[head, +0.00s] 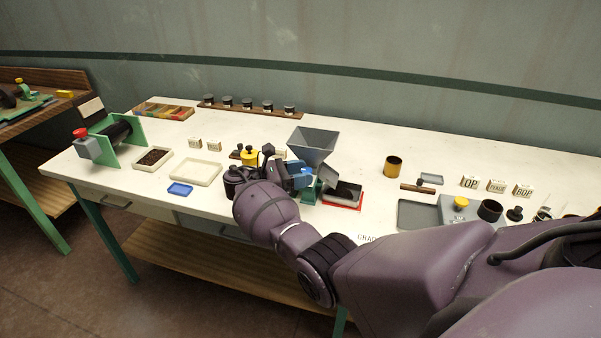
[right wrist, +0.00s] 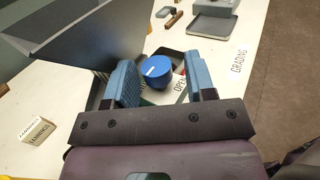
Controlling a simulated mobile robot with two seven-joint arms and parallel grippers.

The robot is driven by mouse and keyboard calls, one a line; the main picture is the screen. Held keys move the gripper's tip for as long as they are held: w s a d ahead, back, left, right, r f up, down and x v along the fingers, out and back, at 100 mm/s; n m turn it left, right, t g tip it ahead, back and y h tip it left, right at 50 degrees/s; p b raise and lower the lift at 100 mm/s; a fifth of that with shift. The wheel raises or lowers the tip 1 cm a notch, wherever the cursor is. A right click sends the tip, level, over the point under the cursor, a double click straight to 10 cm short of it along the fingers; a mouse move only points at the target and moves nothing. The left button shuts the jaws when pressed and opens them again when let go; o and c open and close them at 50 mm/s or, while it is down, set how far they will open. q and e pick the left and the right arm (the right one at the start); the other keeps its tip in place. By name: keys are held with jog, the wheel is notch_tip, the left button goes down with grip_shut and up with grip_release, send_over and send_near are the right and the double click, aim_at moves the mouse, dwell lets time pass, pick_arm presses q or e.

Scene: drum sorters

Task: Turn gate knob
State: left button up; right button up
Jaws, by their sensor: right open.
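The gate knob (right wrist: 157,71) is a round blue knob with a white mark on its face, seen in the right wrist view beneath the grey hopper (right wrist: 95,45). The label OPEN shows beside it, partly hidden. My right gripper (right wrist: 159,62) is open, with one blue finger on each side of the knob. I see gaps between the fingers and the knob and cannot tell any contact. In the head view the hopper (head: 313,143) stands behind my right gripper (head: 299,176), and I cannot make out the knob apart from the fingers. My left gripper is not in view.
A dark tray on a red base (head: 343,194) stands right of the hopper. A cream tray (head: 196,172), a blue dish (head: 180,189) and a green-framed drum (head: 117,132) are to the left.

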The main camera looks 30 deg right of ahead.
jog(key=shift+w+r, duration=0.2)
jog(key=shift+r, duration=0.05)
